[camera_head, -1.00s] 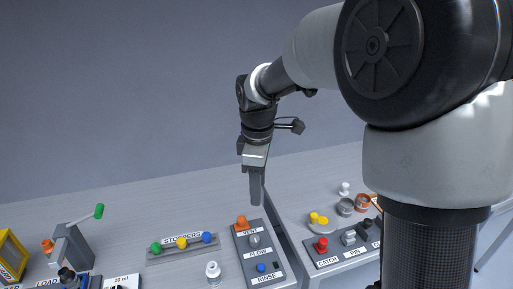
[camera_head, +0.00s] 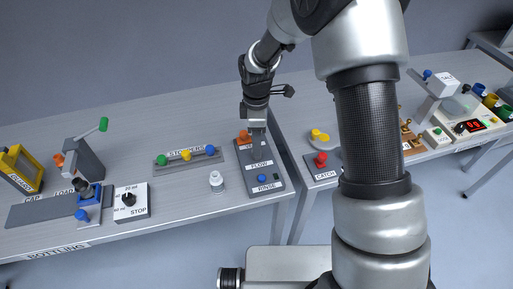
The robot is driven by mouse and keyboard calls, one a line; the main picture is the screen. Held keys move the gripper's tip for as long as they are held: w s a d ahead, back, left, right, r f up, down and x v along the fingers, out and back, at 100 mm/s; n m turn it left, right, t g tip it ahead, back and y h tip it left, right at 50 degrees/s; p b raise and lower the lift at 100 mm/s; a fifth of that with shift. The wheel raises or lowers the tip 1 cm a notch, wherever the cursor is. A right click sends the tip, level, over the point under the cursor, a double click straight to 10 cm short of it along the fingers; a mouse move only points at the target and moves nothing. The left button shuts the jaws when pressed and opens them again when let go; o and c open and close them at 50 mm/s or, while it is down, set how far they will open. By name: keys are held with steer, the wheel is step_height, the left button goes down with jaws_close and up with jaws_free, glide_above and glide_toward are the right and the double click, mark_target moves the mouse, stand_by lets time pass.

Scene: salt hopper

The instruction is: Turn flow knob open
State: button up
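The dark control panel (camera_head: 274,189) lies near the right end of the left table, with VENT, FLOW and RINSE labels. An orange knob (camera_head: 243,135) is at its far end by VENT, and a blue button (camera_head: 262,178) is by RINSE.
A stopper rack (camera_head: 187,158), a small white bottle (camera_head: 217,182) and a STOP dial box (camera_head: 131,202) stand left of the panel. A gap separates the tables.

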steer(key=shift+f, duration=2.1)
steer(key=c, duration=1)
steer(key=shift+c, duration=0.2)
